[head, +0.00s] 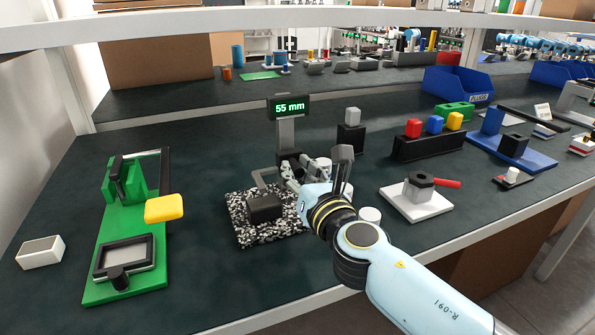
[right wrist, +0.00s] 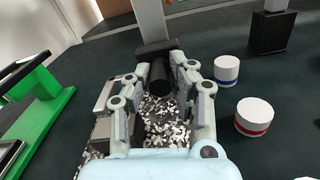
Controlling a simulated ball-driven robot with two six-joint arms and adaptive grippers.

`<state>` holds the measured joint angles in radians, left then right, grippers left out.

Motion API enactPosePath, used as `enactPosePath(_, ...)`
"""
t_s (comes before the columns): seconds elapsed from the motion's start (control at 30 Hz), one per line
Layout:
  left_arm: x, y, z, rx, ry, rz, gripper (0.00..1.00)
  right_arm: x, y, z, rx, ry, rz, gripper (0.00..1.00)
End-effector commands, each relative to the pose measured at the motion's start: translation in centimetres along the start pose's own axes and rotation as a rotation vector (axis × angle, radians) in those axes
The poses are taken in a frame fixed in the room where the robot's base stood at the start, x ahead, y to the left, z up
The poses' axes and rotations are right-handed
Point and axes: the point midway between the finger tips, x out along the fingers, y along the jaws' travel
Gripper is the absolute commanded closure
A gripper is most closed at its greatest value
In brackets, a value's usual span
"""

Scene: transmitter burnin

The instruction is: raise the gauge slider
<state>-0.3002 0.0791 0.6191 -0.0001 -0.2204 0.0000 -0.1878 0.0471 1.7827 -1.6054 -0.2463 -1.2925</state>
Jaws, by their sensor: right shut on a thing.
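The height gauge has a black-and-white speckled base (head: 243,225), a grey post (head: 285,132) and a display (head: 289,107) reading 55 mm in green. Its dark slider (head: 289,157) sits on the lower post, with a grey bent arm reaching left above a dark block (head: 265,208) on the base. My right gripper (head: 308,172) is at the slider, coming from the front right. In the right wrist view, my right gripper's fingers (right wrist: 168,76) close around the slider's black round knob (right wrist: 187,80). The fingers partly hide the knob. My left gripper is not in view.
A green fixture with a yellow pad (head: 164,208) stands left. Right of my arm are a white plate with a grey nut (head: 418,190) and a rack (head: 429,146) of coloured blocks. White round pieces (right wrist: 254,116) stand close to the gauge. A shelf edge runs above.

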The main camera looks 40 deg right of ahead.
Motion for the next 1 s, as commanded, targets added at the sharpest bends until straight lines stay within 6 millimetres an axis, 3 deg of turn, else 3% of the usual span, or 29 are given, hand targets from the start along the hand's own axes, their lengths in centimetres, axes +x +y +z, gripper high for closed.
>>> enactPosePath(0.03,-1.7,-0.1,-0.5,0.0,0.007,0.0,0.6,0.1,0.4,1.9,0.001,-0.005,0.0,1.0)
enactPosePath(0.2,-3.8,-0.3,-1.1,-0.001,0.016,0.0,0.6,0.0,0.8,4.0,0.003,-0.004,0.0,1.0)
enactPosePath(0.53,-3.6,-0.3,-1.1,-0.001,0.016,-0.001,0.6,0.0,0.7,3.7,0.001,-0.001,-0.001,1.0)
enactPosePath(0.57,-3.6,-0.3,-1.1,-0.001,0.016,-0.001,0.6,0.0,0.7,3.7,0.001,-0.001,-0.001,0.77)
enactPosePath(0.7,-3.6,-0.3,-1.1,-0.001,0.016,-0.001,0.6,0.0,0.7,3.7,0.001,-0.001,-0.001,0.59)
enactPosePath(1.0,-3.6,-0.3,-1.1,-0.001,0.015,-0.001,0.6,0.0,0.6,3.7,-0.001,-0.001,-0.004,0.56)
